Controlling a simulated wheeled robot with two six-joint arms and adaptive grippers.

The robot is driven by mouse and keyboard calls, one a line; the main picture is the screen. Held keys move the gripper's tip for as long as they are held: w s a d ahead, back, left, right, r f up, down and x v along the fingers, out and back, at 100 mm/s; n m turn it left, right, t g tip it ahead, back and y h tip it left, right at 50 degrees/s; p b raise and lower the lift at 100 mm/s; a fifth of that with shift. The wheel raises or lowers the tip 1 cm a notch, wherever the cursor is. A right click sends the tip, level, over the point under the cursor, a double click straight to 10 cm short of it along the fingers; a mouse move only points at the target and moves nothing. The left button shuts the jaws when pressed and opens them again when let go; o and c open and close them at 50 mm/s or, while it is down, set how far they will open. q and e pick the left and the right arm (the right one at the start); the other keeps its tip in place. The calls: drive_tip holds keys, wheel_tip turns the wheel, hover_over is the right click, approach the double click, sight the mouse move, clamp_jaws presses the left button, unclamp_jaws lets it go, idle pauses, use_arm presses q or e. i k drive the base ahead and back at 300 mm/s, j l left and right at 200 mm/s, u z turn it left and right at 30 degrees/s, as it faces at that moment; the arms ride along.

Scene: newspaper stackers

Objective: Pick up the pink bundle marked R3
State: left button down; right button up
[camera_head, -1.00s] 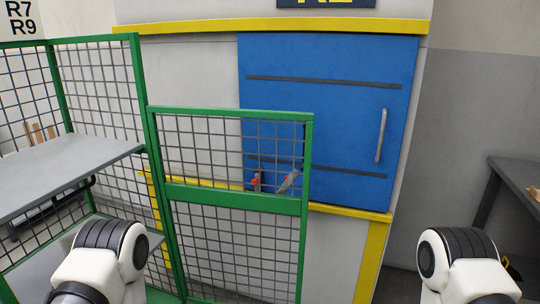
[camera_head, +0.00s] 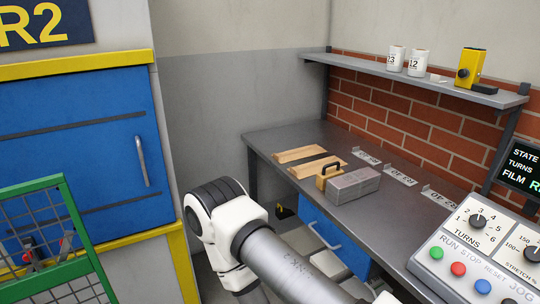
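No pink bundle and no R3 mark shows in this view. Neither of my grippers is in view. One of my arms shows as a white and grey elbow and forearm in the lower middle, running down to the right; its gripper end is out of the picture.
A blue door (camera_head: 75,160) under an R2 sign (camera_head: 45,24) is at left, behind a green mesh gate (camera_head: 45,190). A grey workbench (camera_head: 395,215) holds wooden pieces (camera_head: 300,154) and a grey block (camera_head: 352,185). A shelf (camera_head: 420,79) has two white cups. A control panel (camera_head: 475,262) is at right.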

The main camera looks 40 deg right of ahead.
sight(340, 190)
drive_tip(key=z, duration=2)
